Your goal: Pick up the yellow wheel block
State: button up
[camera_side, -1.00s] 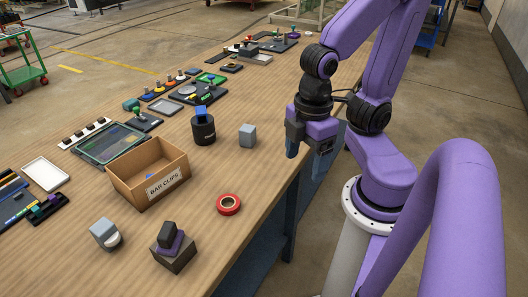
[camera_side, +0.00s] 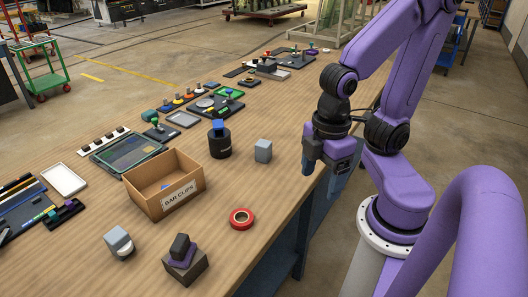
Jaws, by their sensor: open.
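I cannot make out a clearly yellow wheel block in the side view. A grey-blue block with a white rounded part (camera_side: 119,242) sits at the near left of the table; the white part is low on its right side. A plain grey-blue block (camera_side: 263,151) stands mid-table, to the left of my gripper. My gripper (camera_side: 322,167) hangs at the table's right edge, pointing down. It is open, with nothing seen between its fingers, and stands apart from all the blocks.
An open cardboard box marked "BAR CLIPS" (camera_side: 158,205) stands mid-table. Near it are a black cup with a blue top (camera_side: 220,145), a red tape roll (camera_side: 242,225) and a dark stacked block (camera_side: 184,268). Trays and small parts line the far side.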

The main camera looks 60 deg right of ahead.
jog(key=n+t+h, duration=0.2)
jog(key=n+h, duration=0.5)
jog(key=h, duration=0.7)
send_near(262, 144)
jog(key=x, duration=0.7)
jog(key=shift+d+f, duration=0.25)
jog(key=shift+x, duration=2.65)
jog(key=shift+r, duration=0.1)
jog(key=c, duration=1.1)
